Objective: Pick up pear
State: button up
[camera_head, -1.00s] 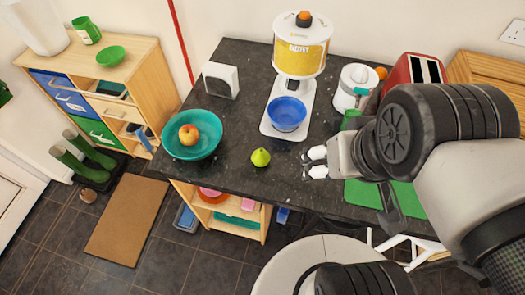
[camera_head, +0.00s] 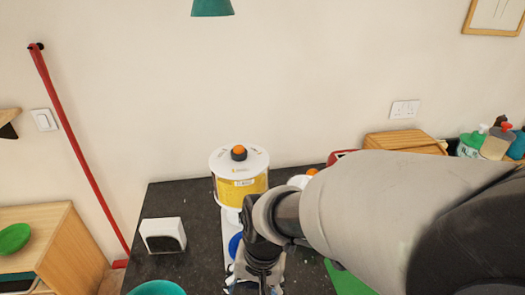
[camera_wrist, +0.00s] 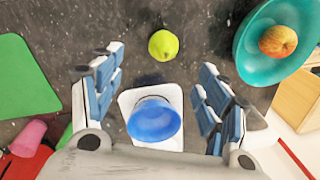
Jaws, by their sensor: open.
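The yellow-green pear (camera_wrist: 163,45) lies on the dark granite counter (camera_wrist: 190,20) in the wrist view, near the top middle. My gripper (camera_wrist: 158,65) is open and empty, its two blue-padded fingers spread left and right. The pear shows beyond the fingertips, between their lines and apart from both. In the head view, the wrist end of my arm points down over the counter and the fingers are at the bottom edge (camera_head: 258,288), mostly cut off. The pear is not visible there.
A blue bowl (camera_wrist: 155,120) sits on a white scale-like base (camera_wrist: 130,100) between the fingers in the wrist view. A teal bowl (camera_wrist: 250,60) with an apple (camera_wrist: 277,41) is right of the pear. A yellow-and-white dispenser (camera_head: 240,180) and white box (camera_head: 163,235) stand on the counter.

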jog(key=f+b, duration=0.1)
jog(key=f, duration=0.2)
jog(key=a+f+b, duration=0.1)
jog(key=f, duration=0.2)
jog(key=f+b, duration=0.1)
jog(key=f, duration=0.2)
jog(key=shift+w+a, duration=0.1)
jog(key=shift+a, duration=0.05)
jog(key=shift+w+a+f+b, duration=0.2)
jog(key=shift+f+b, duration=0.25)
jog(key=shift+f, duration=0.4)
jog(key=shift+w+a+f+b, duration=0.1)
jog(key=shift+a+f+b, duration=0.25)
jog(key=shift+f, duration=0.45)
jog(key=shift+w+a+f+b, duration=0.15)
jog(key=shift+f+b, duration=0.35)
jog(key=shift+f, duration=0.35)
jog(key=shift+c, duration=0.3)
jog(key=c, duration=1.1)
jog(key=shift+c, duration=0.2)
jog(key=shift+r, duration=0.15)
